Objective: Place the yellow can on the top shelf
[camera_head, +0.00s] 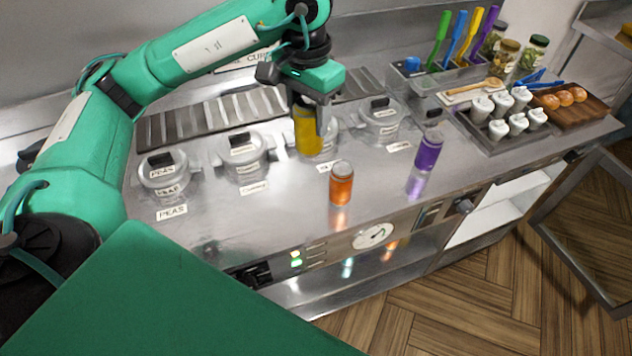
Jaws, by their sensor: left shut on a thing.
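The yellow can (307,133) is upright in my left gripper (310,110), which is shut on its upper part. The can is in front of one of the lidded pots and partly covers it. I cannot tell whether its base touches the counter. An orange can (341,184) stands on the steel counter (290,200) to the right and nearer. A purple can (428,152) stands farther right. A shelf (610,30) shows in part at the upper right edge. My right gripper is not in view.
Lidded pots, among them one labelled PEAS (165,174), line the counter. At the right are a utensil holder (440,75), jars (533,52), a tray of white bottles (505,135) and a wooden board (580,112). The front of the counter is mostly clear.

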